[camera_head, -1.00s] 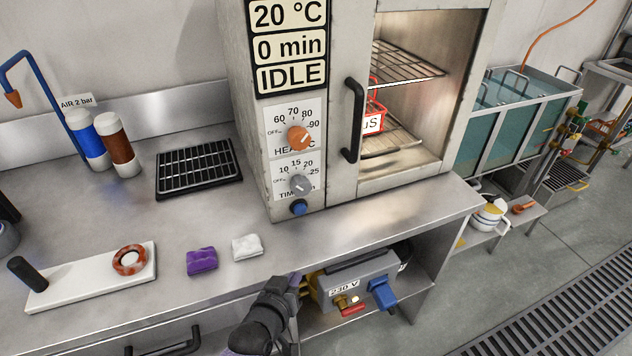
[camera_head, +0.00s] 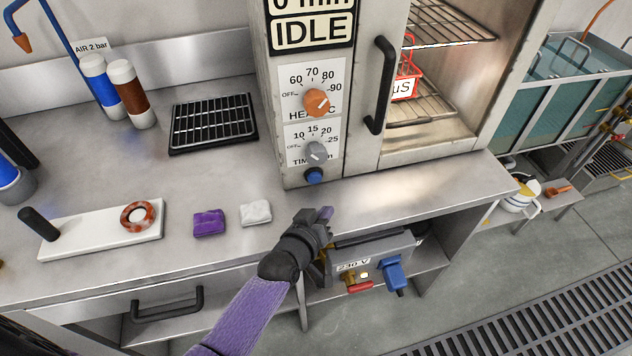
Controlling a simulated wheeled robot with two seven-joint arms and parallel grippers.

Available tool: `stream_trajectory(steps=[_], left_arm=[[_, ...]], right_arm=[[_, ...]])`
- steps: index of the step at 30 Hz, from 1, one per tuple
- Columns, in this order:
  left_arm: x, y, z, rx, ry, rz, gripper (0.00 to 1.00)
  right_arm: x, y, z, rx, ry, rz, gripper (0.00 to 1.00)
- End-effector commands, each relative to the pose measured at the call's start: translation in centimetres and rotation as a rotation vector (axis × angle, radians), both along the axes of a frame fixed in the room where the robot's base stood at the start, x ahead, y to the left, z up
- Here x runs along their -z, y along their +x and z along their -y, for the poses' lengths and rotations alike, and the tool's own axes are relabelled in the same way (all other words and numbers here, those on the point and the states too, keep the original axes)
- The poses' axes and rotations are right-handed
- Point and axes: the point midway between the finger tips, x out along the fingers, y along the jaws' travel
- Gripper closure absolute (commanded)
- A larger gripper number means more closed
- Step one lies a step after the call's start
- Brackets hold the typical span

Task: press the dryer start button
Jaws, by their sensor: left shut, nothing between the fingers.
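The dryer (camera_head: 366,140) stands on the steel bench, its display reading IDLE. A blue round button (camera_head: 314,176) sits at the bottom of its control panel, below the grey timer knob (camera_head: 316,153) and the orange heat knob (camera_head: 317,102). The dryer's chamber is open at the front and holds wire racks and a red basket (camera_head: 407,82). My left gripper (camera_head: 326,214) is shut and empty at the bench's front edge, below the button and apart from it. My right gripper is not in view.
A white cloth (camera_head: 256,212) and a purple cloth (camera_head: 209,223) lie left of my left gripper. A black drain rack (camera_head: 213,124), two bottles (camera_head: 132,94) and a white board (camera_head: 100,233) are further left. A grey box with a blue plug (camera_head: 393,275) sits on the shelf below.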

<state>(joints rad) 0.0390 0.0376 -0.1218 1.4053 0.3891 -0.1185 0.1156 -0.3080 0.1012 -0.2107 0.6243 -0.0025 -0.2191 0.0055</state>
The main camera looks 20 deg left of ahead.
Motion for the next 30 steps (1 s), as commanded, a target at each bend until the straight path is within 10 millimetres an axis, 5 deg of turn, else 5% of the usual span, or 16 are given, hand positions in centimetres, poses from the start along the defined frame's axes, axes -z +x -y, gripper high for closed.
stream_trajectory(steps=[12, 30], left_arm=[[0.3, 4.3, -2.9, 0.000, 0.000, -0.001, 1.00], [0.0, 4.7, -3.2, 0.000, -0.001, -0.001, 1.00]], right_arm=[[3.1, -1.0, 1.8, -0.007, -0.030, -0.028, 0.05], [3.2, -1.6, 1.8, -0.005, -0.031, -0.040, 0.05]])
